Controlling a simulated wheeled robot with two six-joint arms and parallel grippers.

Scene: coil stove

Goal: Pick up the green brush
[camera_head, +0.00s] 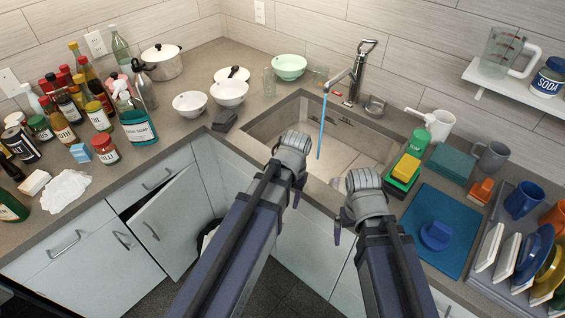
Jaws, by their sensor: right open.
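No brush shows clearly. A green block-like item (399,183) with a yellow sponge-like top (407,167) lies on the counter right of the sink; I cannot tell whether it is the green brush. My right gripper (338,209) is open at the sink's front edge, left of the green item and apart from it. My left gripper (293,172) is over the sink's front left edge, farther from it. Its fingers are mostly hidden behind its wrist.
The sink (265,127) has water running from the faucet (357,75). A green bottle (418,143), a teal block (452,163) and a blue mat (460,212) surround the green item. A dish rack (478,275) stands right. Bottles crowd the left counter.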

